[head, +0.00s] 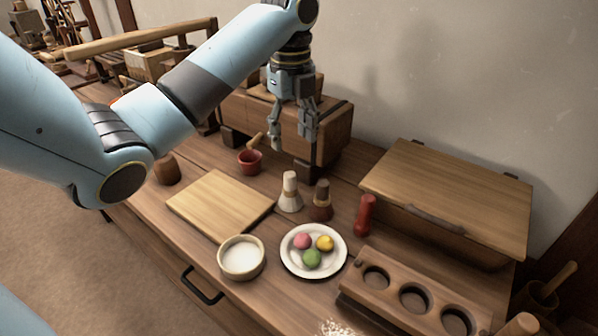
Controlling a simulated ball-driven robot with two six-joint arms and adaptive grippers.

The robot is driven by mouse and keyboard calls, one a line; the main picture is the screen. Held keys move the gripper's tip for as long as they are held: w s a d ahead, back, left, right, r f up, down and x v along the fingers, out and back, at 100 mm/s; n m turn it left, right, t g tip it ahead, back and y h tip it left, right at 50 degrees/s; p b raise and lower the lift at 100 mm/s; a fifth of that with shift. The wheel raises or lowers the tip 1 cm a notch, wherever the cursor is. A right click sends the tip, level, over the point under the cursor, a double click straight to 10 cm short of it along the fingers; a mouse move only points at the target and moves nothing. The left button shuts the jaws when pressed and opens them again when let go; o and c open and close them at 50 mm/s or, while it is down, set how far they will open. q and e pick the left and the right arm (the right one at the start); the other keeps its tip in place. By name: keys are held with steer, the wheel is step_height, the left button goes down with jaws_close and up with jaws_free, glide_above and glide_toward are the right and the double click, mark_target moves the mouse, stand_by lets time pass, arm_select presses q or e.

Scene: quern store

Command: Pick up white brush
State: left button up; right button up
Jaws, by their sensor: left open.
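The white brush (290,193) stands upright on the wooden worktop, with a pale handle on top and a wider white lower part. A dark brown brush (321,200) of similar shape stands just to its right. My left gripper (290,146) comes down from above with its fingers apart and nothing between them. In the picture it is above and behind the white brush, in front of the wooden chest, and apart from the brush. My right gripper does not show.
A red cup (250,161) with a wooden handle, a cutting board (220,203), a white bowl (241,257) and a plate (289,262) of coloured balls surround the brushes. A red bottle (365,215), lidded box (450,193) and holed wooden block (393,290) stand right.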

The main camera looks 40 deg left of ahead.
mark_target(290, 174)
arm_select(q)
step_height(290, 174, down, 5)
steer(key=b, duration=0.4)
steer(key=shift+s+f, duration=0.1)
steer(key=shift+f, duration=0.45)
steer(key=f, duration=0.2)
steer(key=f+b, duration=0.1)
steer(key=shift+s+f, duration=0.4)
steer(key=shift+f, duration=0.4)
steer(key=shift+r, duration=0.1)
jaws_close()
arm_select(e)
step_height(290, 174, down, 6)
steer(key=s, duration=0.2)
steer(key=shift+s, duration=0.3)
